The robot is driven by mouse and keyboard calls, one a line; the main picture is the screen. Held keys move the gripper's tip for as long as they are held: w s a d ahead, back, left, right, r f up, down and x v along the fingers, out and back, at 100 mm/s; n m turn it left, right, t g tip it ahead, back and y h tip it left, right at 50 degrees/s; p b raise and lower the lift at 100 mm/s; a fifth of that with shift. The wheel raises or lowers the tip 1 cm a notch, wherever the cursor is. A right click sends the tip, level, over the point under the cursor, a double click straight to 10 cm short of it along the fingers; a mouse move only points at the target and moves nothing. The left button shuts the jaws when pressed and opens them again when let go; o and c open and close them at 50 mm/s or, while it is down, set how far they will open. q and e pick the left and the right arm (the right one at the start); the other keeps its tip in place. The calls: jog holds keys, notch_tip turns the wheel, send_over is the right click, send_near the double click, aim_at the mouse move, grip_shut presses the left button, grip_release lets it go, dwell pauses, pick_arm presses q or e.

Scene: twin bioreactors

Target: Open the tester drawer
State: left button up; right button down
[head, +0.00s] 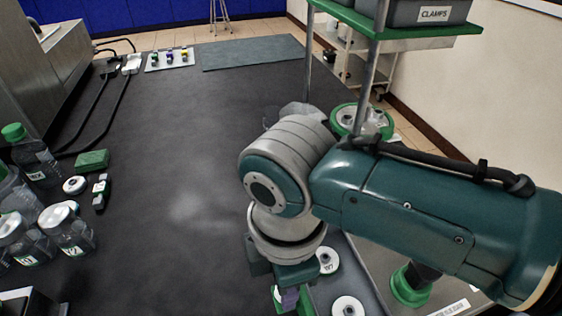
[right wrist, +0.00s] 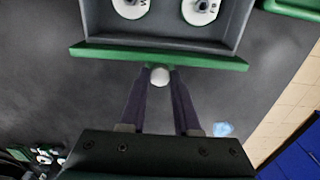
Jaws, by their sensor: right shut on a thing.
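The tester drawer is a grey tray with a green front (right wrist: 110,53) at the top of the right wrist view. It stands open, so its grey inside shows, with two white round pieces (right wrist: 200,10) in it. A round white knob (right wrist: 159,76) sits on the green front. My right gripper (right wrist: 160,82) is shut on this knob, one dark finger on each side. In the head view the open drawer (head: 372,291) is at the bottom, partly hidden by my right arm. My right gripper (head: 287,298) is low there, mostly hidden. My left gripper is not in view.
Labelled bottles (head: 68,229), a green block (head: 92,160) and small parts stand at the left of the dark bench. A grey mat (head: 252,52) and a small tray (head: 170,59) lie at the back. A shelf with a clamps bin (head: 425,12) rises at upper right. The bench middle is clear.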

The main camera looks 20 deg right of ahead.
jog(key=shift+a, duration=1.15)
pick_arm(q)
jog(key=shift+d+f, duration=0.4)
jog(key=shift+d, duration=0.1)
pick_arm(e)
jog(key=c, duration=0.6)
grip_release()
pick_arm(q)
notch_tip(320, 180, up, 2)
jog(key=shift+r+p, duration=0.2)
jog(key=shift+p, duration=0.8)
pick_arm(e)
notch_tip(320, 180, up, 10)
jog(key=shift+f, duration=0.1)
